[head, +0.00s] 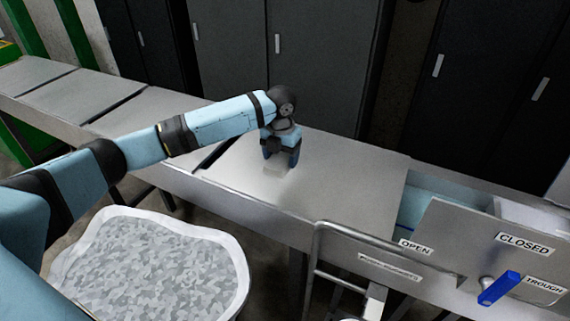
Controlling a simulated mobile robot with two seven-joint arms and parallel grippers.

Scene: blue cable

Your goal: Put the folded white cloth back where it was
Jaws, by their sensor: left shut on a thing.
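My left gripper (281,157) points down over the grey metal counter, left of its middle panel's centre. It is shut on a small pale thing, which I take to be the folded white cloth (277,171). The cloth shows just below the fingertips, at or close to the counter top (340,180). It blends with the grey surface, so I cannot tell whether it touches. My right gripper is out of view.
A white-rimmed tub (232,250) full of grey flakes stands below left. A trough with a sliding plate (480,245), OPEN and CLOSED labels and a blue handle (499,288) is at right. A metal frame (316,265) stands in front. Dark cabinets (320,60) line the back. The counter around the gripper is clear.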

